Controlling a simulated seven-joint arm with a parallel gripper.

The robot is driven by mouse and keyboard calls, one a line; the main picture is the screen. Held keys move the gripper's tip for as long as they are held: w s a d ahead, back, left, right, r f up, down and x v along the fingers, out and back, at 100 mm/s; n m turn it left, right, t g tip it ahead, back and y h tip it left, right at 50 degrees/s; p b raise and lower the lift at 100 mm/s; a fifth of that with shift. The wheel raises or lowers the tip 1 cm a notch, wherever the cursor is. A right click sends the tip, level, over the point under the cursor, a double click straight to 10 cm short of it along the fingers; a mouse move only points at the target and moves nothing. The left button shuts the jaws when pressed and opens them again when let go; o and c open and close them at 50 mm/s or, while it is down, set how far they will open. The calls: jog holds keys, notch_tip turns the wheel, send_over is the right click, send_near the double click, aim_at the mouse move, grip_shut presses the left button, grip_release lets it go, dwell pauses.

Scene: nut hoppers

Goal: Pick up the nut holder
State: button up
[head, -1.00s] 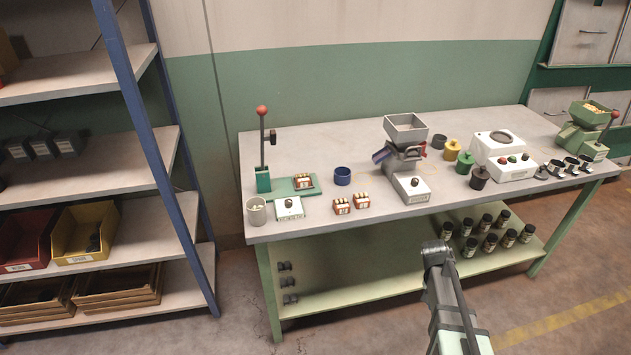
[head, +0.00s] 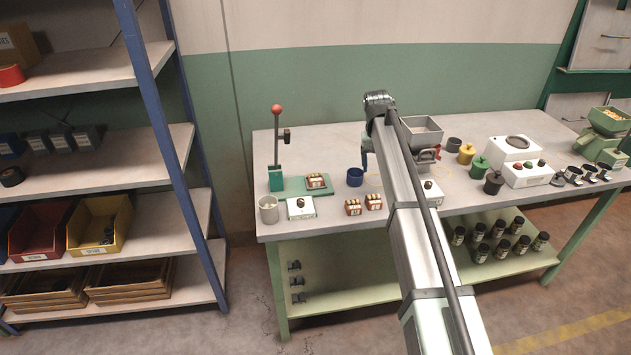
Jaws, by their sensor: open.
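I cannot tell for certain which piece is the nut holder. Small red-brown holders with pale tops stand on the bench: one (head: 353,207) near the front edge, another (head: 374,202) just right of it, and a third (head: 317,181) on the green base of the lever press (head: 277,178). My arm reaches up across the bench and bends down at its far joint. Only a dark part of my gripper (head: 366,152) shows left of the arm, above and apart from the holders. It is open, with no held thing visible; the rest is hidden behind the arm.
A blue cup (head: 355,177), a pale cup (head: 268,209) and a white control box (head: 301,208) stand near the holders. My arm partly covers the grey hopper machine (head: 424,130). Yellow (head: 466,153) and green (head: 479,165) canisters stand right. A blue-framed shelf (head: 160,130) is left.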

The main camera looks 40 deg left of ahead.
jog(key=s+a+r+n+g+y, duration=0.1)
jog(key=s+a+r+n, duration=0.15)
jog(key=a, duration=0.65)
jog(key=s+a+r+n, duration=0.1)
jog(key=s+a+r, duration=0.25)
jog(key=a, duration=0.65)
send_over(315, 177)
notch_tip(315, 177, down, 8)
jog(key=shift+s+f, duration=0.1)
jog(key=shift+f, duration=0.15)
jog(key=shift+w+f, duration=0.2)
jog(key=shift+f, duration=2.85)
jog(key=c, duration=1.2)
jog(key=shift+o, duration=0.2)
